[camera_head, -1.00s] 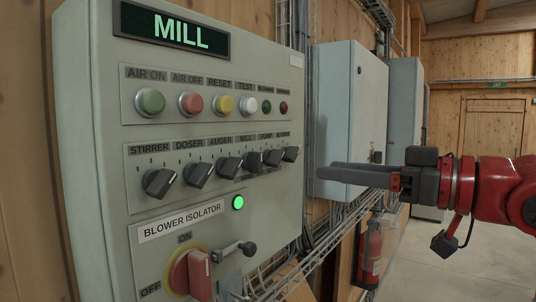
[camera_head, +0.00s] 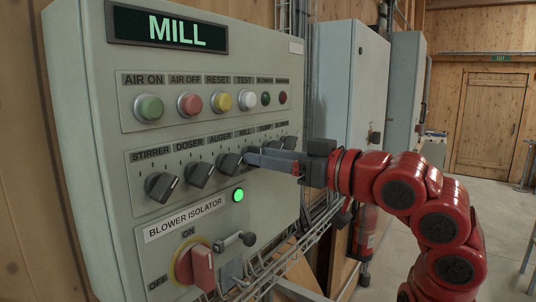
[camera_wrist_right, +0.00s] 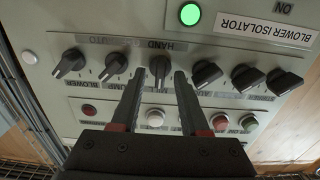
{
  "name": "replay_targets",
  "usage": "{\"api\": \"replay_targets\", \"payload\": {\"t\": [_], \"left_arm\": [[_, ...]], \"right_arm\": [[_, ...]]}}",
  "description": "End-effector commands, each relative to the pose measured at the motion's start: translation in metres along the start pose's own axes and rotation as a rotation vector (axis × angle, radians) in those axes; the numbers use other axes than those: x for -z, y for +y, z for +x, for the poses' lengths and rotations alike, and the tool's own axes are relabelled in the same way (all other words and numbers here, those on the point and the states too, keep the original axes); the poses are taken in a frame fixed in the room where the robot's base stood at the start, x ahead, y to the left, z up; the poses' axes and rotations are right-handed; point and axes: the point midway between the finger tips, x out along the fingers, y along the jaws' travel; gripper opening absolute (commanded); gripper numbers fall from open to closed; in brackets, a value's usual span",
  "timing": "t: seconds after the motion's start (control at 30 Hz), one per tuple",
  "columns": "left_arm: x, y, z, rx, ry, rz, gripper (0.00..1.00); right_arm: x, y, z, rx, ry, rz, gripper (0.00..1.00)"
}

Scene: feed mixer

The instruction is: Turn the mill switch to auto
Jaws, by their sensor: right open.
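The mill switch (camera_wrist_right: 160,70) is a dark rotary knob in a row of similar knobs on the grey MILL panel (camera_head: 78,150). In the right wrist view, which shows the panel upside down, it sits between the tips of my right gripper (camera_wrist_right: 159,76), with a finger on each side and small gaps. The knob's handle stands roughly upright there, near the HAND label; an AUTO label shows to its left. In the head view my open right gripper (camera_head: 250,157) reaches the panel from the right and hides the mill switch. My left gripper is out of view.
The auger knob (camera_wrist_right: 206,74) and pump knob (camera_wrist_right: 115,66) are close on either side. Push buttons sit in a row above the knobs, including a white one (camera_head: 248,100). The red blower isolator (camera_head: 201,268) is below. Cabinets (camera_head: 352,80) stand behind my right arm.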

Motion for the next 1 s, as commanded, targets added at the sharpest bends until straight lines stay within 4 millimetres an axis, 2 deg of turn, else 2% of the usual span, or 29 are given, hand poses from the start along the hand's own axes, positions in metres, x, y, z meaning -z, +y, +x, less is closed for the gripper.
{"api": "replay_targets", "payload": {"t": [0.07, 0.3, 0.67, 1.0], "left_arm": [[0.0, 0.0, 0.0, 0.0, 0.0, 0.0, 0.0], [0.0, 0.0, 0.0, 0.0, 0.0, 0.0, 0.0], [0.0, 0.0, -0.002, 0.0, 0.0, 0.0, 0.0], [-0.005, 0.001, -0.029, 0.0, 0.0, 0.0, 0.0]], "right_arm": [[0.0, 0.0, 0.0, 0.0, 0.0, 0.0, 0.41], [0.0, 0.0, 0.0, 0.001, 0.0, 0.0, 0.0], [-0.001, 0.0, 0.0, 0.001, 0.0, 0.005, 0.0], [-0.005, 0.0, -0.001, 0.0, 0.001, 0.135, 0.0]]}}
